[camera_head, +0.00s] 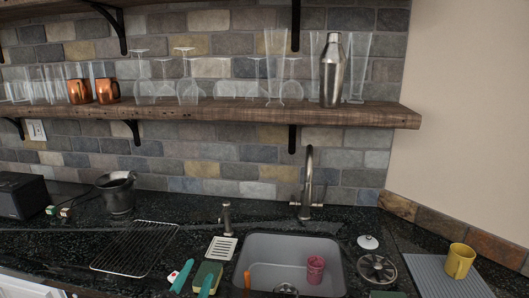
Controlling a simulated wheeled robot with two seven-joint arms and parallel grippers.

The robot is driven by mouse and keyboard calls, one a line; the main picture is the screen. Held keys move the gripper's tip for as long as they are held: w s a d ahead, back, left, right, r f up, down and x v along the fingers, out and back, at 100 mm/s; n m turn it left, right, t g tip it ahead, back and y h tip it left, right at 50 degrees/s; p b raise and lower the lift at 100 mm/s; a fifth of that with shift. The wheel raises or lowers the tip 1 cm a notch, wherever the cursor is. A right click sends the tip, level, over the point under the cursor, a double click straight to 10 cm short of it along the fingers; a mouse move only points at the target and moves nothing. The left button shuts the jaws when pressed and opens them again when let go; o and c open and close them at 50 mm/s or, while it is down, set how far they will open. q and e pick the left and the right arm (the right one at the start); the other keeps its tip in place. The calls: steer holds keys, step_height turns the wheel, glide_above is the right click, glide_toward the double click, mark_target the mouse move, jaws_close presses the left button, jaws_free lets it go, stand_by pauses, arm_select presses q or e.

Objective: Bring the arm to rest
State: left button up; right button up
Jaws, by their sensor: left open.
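My left gripper (194,277) shows only in part at the bottom edge, left of the sink. Its two teal fingers stand apart, so it is open, with nothing clearly held between them. The right finger overlaps a green and yellow sponge (204,271) on the counter; I cannot tell whether they touch. A small red and white thing (173,276) shows beside the left finger. The rest of the left arm is below the frame. My right gripper is not in view.
The sink (331,256) holds a pink cup (315,268). A wire rack (135,248) and a metal bucket (118,192) stand left on the dark counter. A yellow mug (459,261) stands on a grey mat (430,272). A wooden shelf (215,111) with glassware hangs above.

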arm_select(q)
steer(key=s+a+f+n+g+y, duration=0.3)
steer(key=s+a+f+n+g, duration=0.15)
steer(key=f, duration=0.25)
steer(key=s+a+f+n+g+y, duration=0.3)
steer(key=s+f+n+g, duration=0.15)
steer(key=f, duration=0.35)
steer(key=s+f+n+g+h, duration=0.1)
steer(key=s+f+g, duration=0.3)
steer(key=s, duration=0.4)
steer(key=s+f+n+g+h, duration=0.1)
steer(key=s+f+g, duration=0.2)
steer(key=s, duration=0.5)
step_height(320, 180, down, 28)
steer(key=s+g, duration=0.2)
steer(key=s, duration=0.1)
steer(key=s+a+f+g, duration=0.1)
steer(key=s+a+f, duration=0.1)
steer(key=s+f, duration=1.3)
steer(key=shift+s+a+m+y, duration=0.15)
steer(key=shift+s+m+y, duration=0.15)
steer(key=shift+s, duration=0.05)
steer(key=shift+c, duration=0.3)
